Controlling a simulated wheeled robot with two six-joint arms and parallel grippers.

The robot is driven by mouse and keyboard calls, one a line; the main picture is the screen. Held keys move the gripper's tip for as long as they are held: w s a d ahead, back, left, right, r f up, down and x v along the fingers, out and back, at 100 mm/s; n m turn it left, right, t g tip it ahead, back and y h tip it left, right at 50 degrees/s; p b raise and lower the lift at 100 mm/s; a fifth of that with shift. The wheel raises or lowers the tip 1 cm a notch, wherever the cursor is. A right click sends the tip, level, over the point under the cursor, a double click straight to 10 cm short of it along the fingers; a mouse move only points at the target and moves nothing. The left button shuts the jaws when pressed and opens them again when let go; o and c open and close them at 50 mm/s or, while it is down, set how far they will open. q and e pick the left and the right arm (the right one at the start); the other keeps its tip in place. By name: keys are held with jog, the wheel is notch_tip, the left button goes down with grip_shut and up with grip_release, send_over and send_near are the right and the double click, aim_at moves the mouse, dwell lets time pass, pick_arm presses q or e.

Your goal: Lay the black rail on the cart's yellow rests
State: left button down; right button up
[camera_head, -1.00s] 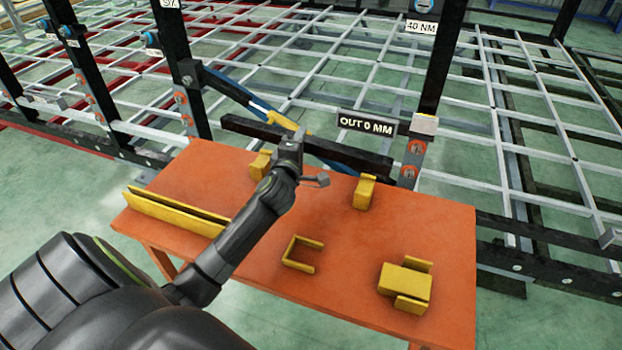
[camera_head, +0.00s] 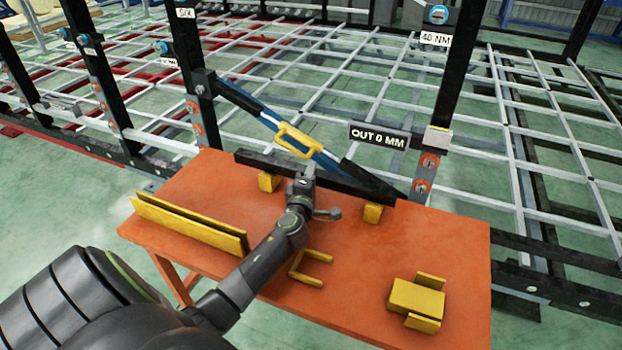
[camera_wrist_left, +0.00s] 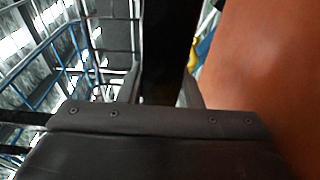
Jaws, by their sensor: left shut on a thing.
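My left gripper (camera_head: 302,178) is shut on the black rail (camera_head: 346,182) near its middle. The rail lies along the far edge of the orange cart (camera_head: 225,185), in line with two yellow rests, the left one (camera_head: 267,182) and the right one (camera_head: 373,213). The rail's lower side meets or overlaps the tops of both rests in the head view; I cannot tell if it bears on them. In the left wrist view the rail (camera_wrist_left: 166,50) runs dark between my fingers, beside the orange top. My right gripper is not in view.
A long yellow channel (camera_head: 188,225), a yellow U-shaped bracket (camera_head: 295,268) and a yellow block piece (camera_head: 416,298) lie on the cart. A blue diagonal bar with a yellow handle (camera_head: 298,140), black posts and an "OUT 0 MM" sign (camera_head: 378,137) stand just behind.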

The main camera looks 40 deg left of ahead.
pick_arm(q)
jog(key=shift+f, duration=0.1)
jog(key=c, duration=1)
grip_release()
jog(key=shift+c, duration=0.2)
jog(key=shift+f, duration=0.1)
jog(key=shift+s+d+f, duration=0.1)
jog(key=shift+s+d, duration=0.15)
jog(key=shift+s, duration=0.35)
jog(key=shift+b+v, duration=0.9)
jog(key=shift+v, duration=2.25)
